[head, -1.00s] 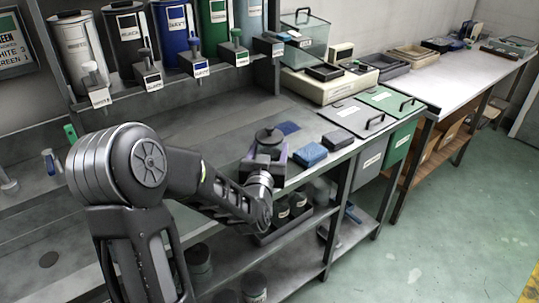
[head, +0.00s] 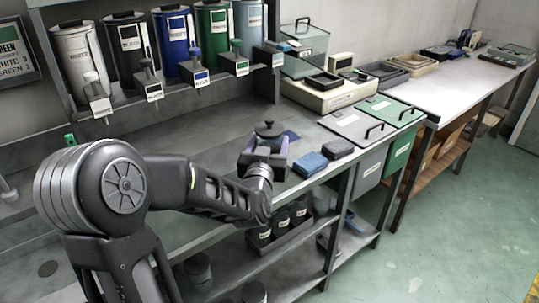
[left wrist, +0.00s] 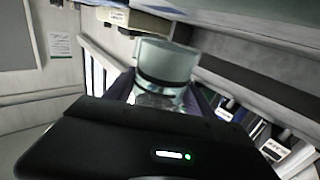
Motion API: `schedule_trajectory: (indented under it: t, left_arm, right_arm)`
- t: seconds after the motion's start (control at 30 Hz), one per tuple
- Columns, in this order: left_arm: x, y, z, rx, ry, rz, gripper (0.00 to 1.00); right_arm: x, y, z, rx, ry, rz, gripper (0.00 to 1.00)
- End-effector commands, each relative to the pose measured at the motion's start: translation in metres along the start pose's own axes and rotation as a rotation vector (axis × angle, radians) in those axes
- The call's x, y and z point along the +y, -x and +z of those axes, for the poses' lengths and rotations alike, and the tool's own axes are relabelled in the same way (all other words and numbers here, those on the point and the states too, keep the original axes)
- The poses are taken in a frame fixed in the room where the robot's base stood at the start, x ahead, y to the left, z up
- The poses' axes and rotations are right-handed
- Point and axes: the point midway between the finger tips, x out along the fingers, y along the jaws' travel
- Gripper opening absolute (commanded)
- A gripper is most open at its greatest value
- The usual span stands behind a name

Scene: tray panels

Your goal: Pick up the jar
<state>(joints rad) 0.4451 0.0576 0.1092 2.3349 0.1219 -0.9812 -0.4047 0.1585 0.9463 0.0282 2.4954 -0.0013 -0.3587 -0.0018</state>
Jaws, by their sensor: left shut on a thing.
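The jar (head: 269,130) shows in the head view with a dark, knobbed lid, above the near part of the grey workbench. My left gripper (head: 264,152) is around it, shut on its body. The jar looks upright and seems raised a little off the bench. The gripper hides its lower part. In the left wrist view the jar (left wrist: 166,62) is a pale, rounded shape with a dark band, between the jaws (left wrist: 160,95). My right gripper is not in view.
Blue (head: 310,164) and dark (head: 338,148) pads lie right of the gripper near the bench edge. Grey (head: 350,124) and green (head: 391,109) lidded bins stand farther right. Labelled canisters (head: 175,40) line the back shelf. The bench left of the jar is largely clear.

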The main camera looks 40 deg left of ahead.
Motion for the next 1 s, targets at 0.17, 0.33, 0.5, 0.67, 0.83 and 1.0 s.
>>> schedule_trajectory:
  t: [0.17, 0.33, 0.5, 0.67, 0.83, 1.0]
  left_arm:
    - [0.0, 0.0, -0.037, 0.008, -0.001, 0.0, 0.0]
    - [0.001, 0.0, -0.051, 0.006, -0.001, 0.001, 0.0]
    - [0.001, 0.0, -0.051, 0.003, -0.001, 0.001, 0.0]
    - [0.001, 0.0, -0.051, 0.003, -0.001, 0.001, 0.0]
    - [0.0, 0.0, -0.051, 0.003, -0.001, 0.0, 0.0]
    - [0.001, 0.0, -0.051, 0.003, -0.001, 0.001, 0.0]
  right_arm:
    - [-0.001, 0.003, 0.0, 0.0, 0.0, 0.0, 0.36]
    - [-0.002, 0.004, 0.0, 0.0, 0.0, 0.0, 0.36]
    - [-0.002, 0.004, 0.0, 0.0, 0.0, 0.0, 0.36]
    - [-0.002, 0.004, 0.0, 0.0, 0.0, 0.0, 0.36]
    - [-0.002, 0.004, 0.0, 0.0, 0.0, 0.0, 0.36]
    - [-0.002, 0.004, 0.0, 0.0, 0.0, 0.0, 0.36]
